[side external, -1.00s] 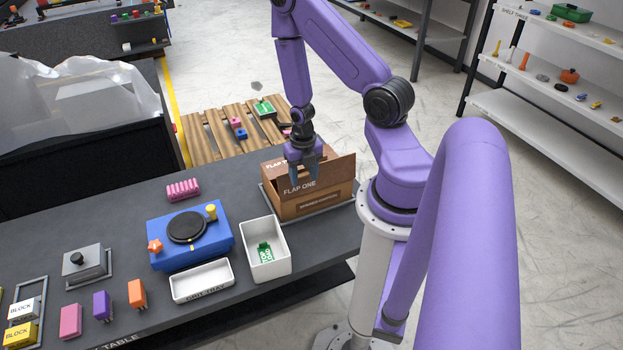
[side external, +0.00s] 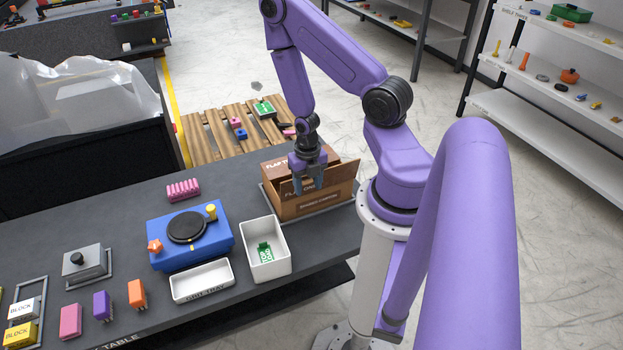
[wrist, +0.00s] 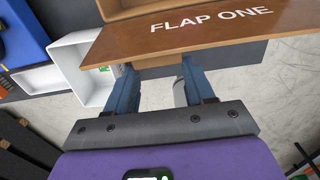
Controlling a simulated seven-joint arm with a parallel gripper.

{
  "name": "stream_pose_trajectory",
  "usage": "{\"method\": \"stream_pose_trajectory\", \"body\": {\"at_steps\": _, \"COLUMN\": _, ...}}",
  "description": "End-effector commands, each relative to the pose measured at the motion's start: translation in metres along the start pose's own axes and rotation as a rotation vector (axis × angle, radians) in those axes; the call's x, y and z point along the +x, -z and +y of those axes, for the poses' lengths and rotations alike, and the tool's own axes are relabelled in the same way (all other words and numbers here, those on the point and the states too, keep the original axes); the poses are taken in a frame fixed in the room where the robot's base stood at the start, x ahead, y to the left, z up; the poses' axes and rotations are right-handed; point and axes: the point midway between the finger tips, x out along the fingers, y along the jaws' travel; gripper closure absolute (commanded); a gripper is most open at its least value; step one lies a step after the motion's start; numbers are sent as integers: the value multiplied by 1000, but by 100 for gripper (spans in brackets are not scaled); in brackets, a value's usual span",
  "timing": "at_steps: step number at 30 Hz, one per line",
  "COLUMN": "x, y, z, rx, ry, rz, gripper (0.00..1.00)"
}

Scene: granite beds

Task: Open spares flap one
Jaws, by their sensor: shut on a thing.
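The brown spares carton (side external: 325,202) stands at the table's right end. Flap one (side external: 341,172) is a brown panel along its near top edge, raised and leaning outward over the front face. It also shows in the wrist view (wrist: 120,40), with its FLAP ONE lettering facing the camera. My gripper (side external: 308,188) is at the middle of this flap and is shut on it; it also shows in the wrist view (wrist: 158,68), where the flap hides the fingertips. Flap two (side external: 271,165) is at the carton's far side, partly behind my gripper.
A white tray (side external: 202,282) and a blue unit (side external: 188,240) with a black disc lie further left. A wooden pallet (side external: 205,142) with small parts is behind the table.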

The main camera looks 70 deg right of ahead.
Motion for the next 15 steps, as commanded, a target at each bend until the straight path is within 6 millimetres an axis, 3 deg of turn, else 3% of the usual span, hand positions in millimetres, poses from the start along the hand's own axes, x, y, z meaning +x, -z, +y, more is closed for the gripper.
{"method": "stream_pose_trajectory", "body": {"at_steps": 15, "x": 5, "y": 7, "z": -1, "rx": 0, "ry": 3, "rz": 4, "gripper": 54}}
